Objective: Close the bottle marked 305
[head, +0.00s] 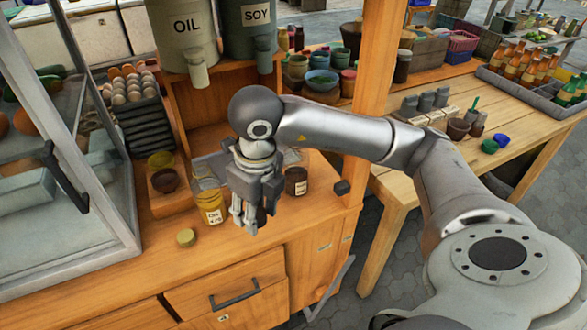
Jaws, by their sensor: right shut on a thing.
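My right gripper (250,217) points down just above the front part of the wooden counter. It is shut on a small dark thing, mostly hidden by the fingers, so I cannot tell what it is. A yellowish glass jar (212,200) with a pale label stands just left of the gripper. A dark jar (296,180) with a white label stands to its right. I cannot read 305 on either label. A round yellowish lid or disc (186,237) lies on the counter at the front left. My left gripper is not in view.
A glass case (60,180) stands at the left. A wooden box (172,202) with small bowls and a crate of eggs (130,88) are behind. Large OIL (187,27) and SOY (255,15) dispensers stand at the back. A wooden post (375,80) rises at the right.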

